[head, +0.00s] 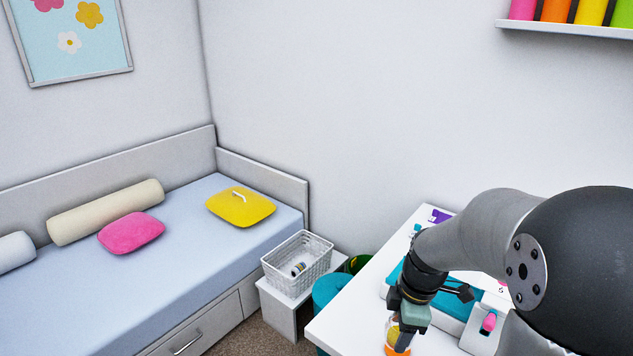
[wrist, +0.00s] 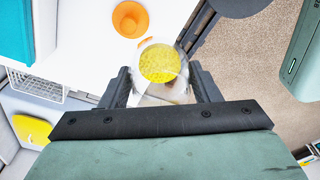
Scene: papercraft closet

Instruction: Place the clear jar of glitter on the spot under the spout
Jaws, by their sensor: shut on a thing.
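The clear jar of yellow glitter (wrist: 160,64) is between the two fingers of my gripper (wrist: 163,85) in the wrist view, and they are shut on it. In the head view my gripper (head: 404,326) is over the front of the white table (head: 345,312), and a little of the jar's yellow (head: 393,332) shows beside the fingers. A white block with a pink piece (head: 488,322) stands to the right on the table. I cannot tell whether it is the spout, and the spot under the spout is not clearly seen.
An orange cup (wrist: 130,18) stands close to the jar; its orange also shows in the head view (head: 397,350). A teal-and-white object (wrist: 12,30) lies at the wrist view's upper left. A white basket (head: 298,262) stands left of the table. Carpet (wrist: 240,55) lies beyond the table edge.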

